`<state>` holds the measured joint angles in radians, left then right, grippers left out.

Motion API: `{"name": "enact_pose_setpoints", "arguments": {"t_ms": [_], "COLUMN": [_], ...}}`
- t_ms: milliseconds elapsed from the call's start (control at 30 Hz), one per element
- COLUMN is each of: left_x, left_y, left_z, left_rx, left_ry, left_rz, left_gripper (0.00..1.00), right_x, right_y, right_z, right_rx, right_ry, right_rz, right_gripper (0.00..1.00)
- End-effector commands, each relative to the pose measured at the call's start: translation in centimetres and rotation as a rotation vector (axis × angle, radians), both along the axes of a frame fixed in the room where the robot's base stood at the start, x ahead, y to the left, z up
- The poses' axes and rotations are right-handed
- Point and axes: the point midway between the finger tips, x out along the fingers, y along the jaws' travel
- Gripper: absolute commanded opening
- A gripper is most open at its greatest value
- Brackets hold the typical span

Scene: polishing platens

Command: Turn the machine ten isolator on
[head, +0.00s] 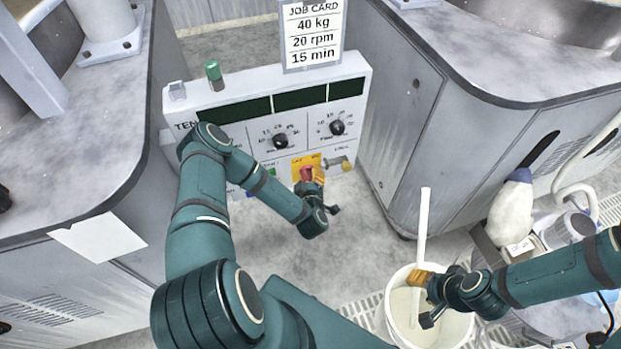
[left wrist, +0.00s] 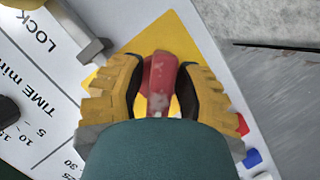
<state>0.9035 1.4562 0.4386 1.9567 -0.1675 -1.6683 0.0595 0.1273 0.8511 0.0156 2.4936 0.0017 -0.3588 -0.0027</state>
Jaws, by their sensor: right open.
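The machine ten control panel (head: 220,112) stands between two grey machine bodies, with "TEN" partly showing behind my left arm. Its isolator has a red handle (head: 306,174) on a yellow plate (head: 297,164) at the panel's lower part. My left gripper (head: 312,182) is at this handle. In the left wrist view, the fingers of my left gripper (left wrist: 162,88) lie on both sides of the red handle (left wrist: 160,75) and look closed on it. The yellow plate (left wrist: 178,38) shows around them. My right gripper (head: 425,298) is open above a white bucket, away from the panel.
The panel carries two black dials (head: 281,141), a green lamp (head: 213,71) and a job card (head: 313,35). A metal lock lever (left wrist: 88,48) sits close beside the left finger. The white bucket (head: 466,330) holds a white stick (head: 423,225). Grey floor is clear below the panel.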

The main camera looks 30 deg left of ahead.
Motion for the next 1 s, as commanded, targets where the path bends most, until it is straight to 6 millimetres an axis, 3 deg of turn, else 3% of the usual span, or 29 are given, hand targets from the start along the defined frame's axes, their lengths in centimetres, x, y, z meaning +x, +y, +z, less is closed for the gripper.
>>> {"name": "enact_pose_setpoints", "arguments": {"t_ms": [367,400,467,767,1000], "left_x": [0.3,0.3,0.3,0.4,0.4], "left_y": [0.2,0.2,0.2,0.2,0.2], "left_z": [-0.1,-0.1,-0.1,0.0,0.2], "left_rx": [-0.001,-0.001,-0.001,0.008,0.068], "left_ry": [0.0,0.0,0.0,0.008,0.076], "left_rz": [-0.001,-0.001,-0.001,-0.001,-0.002], "left_gripper": [0.32,0.18,0.0,0.0,0.0], "right_x": [0.0,0.0,0.0,0.0,-0.2], "right_y": [0.0,0.0,0.0,0.0,0.0], "right_z": [-0.1,-0.1,-0.1,0.1,1.4], "right_rx": [0.0,0.0,0.0,0.0,0.001], "right_ry": [-0.001,-0.001,-0.001,0.0,0.005], "right_rz": [0.0,0.0,0.0,0.0,0.001], "right_gripper": [0.47,0.47,0.47,0.47,0.47]}}
